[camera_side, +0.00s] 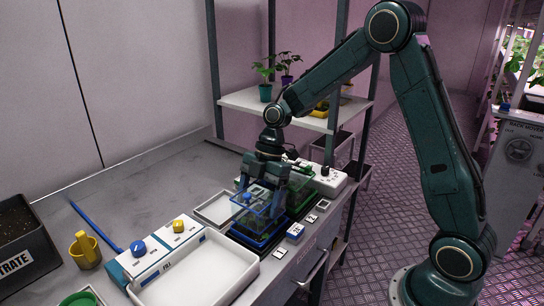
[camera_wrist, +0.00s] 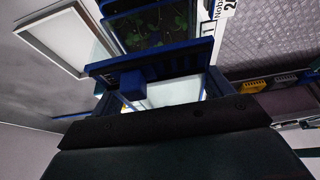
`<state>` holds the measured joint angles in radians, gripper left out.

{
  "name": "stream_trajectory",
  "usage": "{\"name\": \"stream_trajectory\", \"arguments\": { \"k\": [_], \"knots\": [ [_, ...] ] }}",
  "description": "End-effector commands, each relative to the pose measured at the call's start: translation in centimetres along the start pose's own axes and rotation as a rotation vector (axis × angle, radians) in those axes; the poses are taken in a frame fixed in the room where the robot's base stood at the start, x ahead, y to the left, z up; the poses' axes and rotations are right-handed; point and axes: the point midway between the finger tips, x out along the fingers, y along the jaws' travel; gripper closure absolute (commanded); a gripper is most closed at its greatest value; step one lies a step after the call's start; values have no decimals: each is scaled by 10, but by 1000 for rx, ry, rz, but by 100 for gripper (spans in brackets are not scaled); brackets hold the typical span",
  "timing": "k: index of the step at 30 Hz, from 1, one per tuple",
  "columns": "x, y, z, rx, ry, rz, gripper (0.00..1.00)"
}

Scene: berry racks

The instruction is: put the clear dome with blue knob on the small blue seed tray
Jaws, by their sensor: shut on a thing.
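The clear dome (camera_side: 264,211) has a blue knob (camera_side: 248,196) and see-through walls. My gripper (camera_side: 262,190) is shut on it from above. The small blue seed tray (camera_side: 247,240) is below the dome in the side view. A blue-edged tray with green seedlings (camera_wrist: 155,25) shows past the jaw in the wrist view. I cannot tell whether the dome touches the tray.
A green tray (camera_side: 302,205) stands close on the right, behind the gripper. An empty white shallow tray (camera_side: 212,212) lies to the left. A white basin (camera_side: 205,275) and a device with blue and yellow knobs (camera_side: 158,247) are nearer. A shelf post (camera_side: 333,100) stands behind.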

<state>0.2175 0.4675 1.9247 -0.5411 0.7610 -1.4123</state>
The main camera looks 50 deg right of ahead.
Motion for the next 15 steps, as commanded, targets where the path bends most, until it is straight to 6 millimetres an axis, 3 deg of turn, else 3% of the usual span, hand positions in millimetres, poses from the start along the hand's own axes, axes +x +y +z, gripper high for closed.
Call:
{"name": "stream_trajectory", "arguments": {
  "k": [6, 15],
  "knots": [
    [21, 0, 8, 0, 1, -2, 45],
    [23, 0, 9, -1, 0, 0, 45]
  ]
}}
